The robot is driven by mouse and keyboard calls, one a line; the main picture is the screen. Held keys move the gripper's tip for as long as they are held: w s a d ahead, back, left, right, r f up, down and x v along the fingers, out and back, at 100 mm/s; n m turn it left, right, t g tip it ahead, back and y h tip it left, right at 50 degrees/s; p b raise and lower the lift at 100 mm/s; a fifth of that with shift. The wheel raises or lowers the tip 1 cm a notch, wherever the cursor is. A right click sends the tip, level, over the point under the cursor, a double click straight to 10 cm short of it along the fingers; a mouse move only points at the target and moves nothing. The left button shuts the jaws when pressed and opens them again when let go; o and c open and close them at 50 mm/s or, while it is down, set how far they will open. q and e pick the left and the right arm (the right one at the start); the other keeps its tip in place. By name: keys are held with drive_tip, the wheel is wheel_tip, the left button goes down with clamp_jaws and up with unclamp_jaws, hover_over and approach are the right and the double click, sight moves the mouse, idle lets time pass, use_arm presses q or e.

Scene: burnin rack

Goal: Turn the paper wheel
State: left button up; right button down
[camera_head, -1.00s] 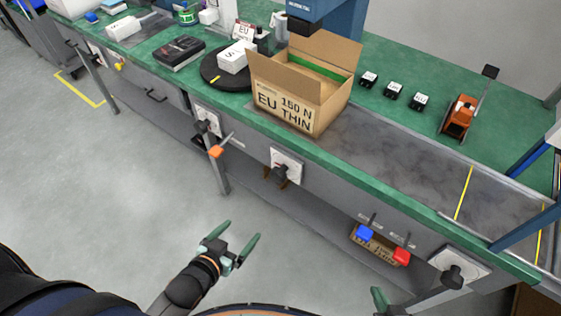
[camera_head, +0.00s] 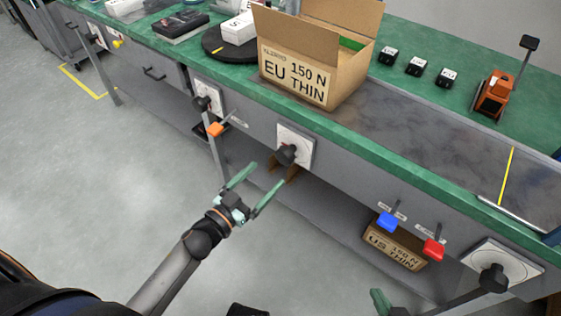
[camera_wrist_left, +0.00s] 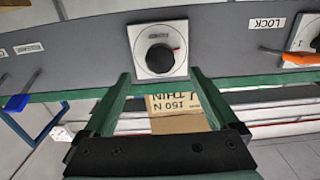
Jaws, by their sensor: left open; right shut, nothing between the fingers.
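A round black knob (camera_head: 287,153) on a square white plate sits on the grey front panel below the bench top. It also shows in the left wrist view (camera_wrist_left: 158,58), with a small label above it that I cannot read surely, so I cannot tell whether it is the paper wheel. My left gripper (camera_head: 268,175) is open and empty, pointing at this knob from the front and a little below. In the left wrist view its fingers (camera_wrist_left: 159,74) frame the knob's lower sides, apparently without gripping it. My right gripper (camera_head: 380,302) is partly cut off at the bottom edge, shut and empty.
Another black knob (camera_head: 492,278) sits right, and one more (camera_head: 203,103) left beside an orange-handled lever (camera_head: 215,129). Blue (camera_head: 387,221) and red (camera_head: 433,250) levers hang from the panel. An open carton (camera_head: 292,77) stands on the green bench top. The floor at left is clear.

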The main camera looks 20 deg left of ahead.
sight(282, 159)
use_arm(q)
drive_tip(key=b+x, duration=0.1)
drive_tip(key=x, duration=0.6)
drive_tip(key=shift+w+d+f, duration=0.1)
drive_tip(key=shift+w, duration=0.1)
drive_tip(key=c, duration=1.4)
